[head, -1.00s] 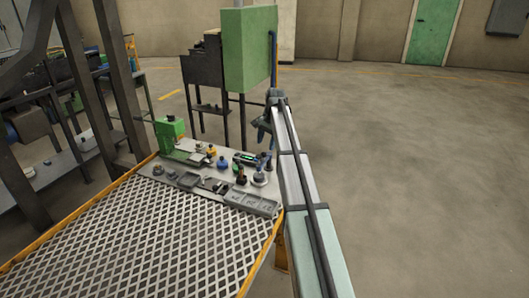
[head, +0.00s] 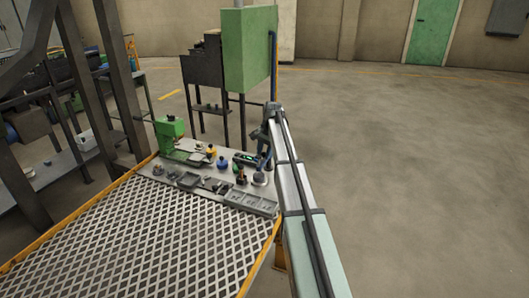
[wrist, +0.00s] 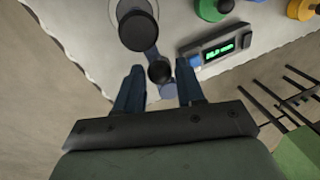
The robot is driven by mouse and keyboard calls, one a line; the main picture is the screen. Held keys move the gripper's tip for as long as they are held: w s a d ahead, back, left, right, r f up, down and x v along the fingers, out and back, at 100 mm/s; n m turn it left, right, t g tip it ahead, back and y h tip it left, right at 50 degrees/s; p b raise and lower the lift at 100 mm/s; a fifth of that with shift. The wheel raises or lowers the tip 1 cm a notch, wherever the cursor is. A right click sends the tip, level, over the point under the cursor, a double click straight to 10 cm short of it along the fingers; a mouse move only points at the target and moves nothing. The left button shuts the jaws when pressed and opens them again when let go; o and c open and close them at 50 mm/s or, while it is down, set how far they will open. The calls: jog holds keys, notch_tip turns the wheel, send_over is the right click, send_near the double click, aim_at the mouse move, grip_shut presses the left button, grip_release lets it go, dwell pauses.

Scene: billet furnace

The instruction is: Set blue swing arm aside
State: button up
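My gripper (wrist: 160,85) is open, with its two dark blue fingers on either side of a round black knob (wrist: 160,72). Gaps show between the fingers and the knob. A small blue-grey piece, likely the blue swing arm (wrist: 152,52), runs from the knob toward a larger black round-topped post (wrist: 138,30). Part of it is hidden under the knob and post. In the head view my gripper (head: 264,152) is low over the right end of the grey bench top (head: 215,172) and hides most of the swing arm there.
A display box with green digits (wrist: 217,46) stands right of my fingers. Green and yellow round parts (wrist: 302,8) lie beyond it. A compartment tray (head: 250,203) is at the bench's front edge, beside a mesh surface (head: 150,240). Open floor lies to the right.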

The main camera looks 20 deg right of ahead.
grip_shut()
jog(key=shift+d, duration=0.1)
dwell(0.4)
jog(key=d+n+g, duration=0.2)
jog(key=d+n, duration=0.5)
jog(key=n, duration=0.7)
jog(key=shift+s+n+y, duration=0.15)
jog(key=shift+n+y, duration=0.25)
jog(key=shift+g, duration=0.3)
jog(key=shift+o, duration=1.7)
grip_release()
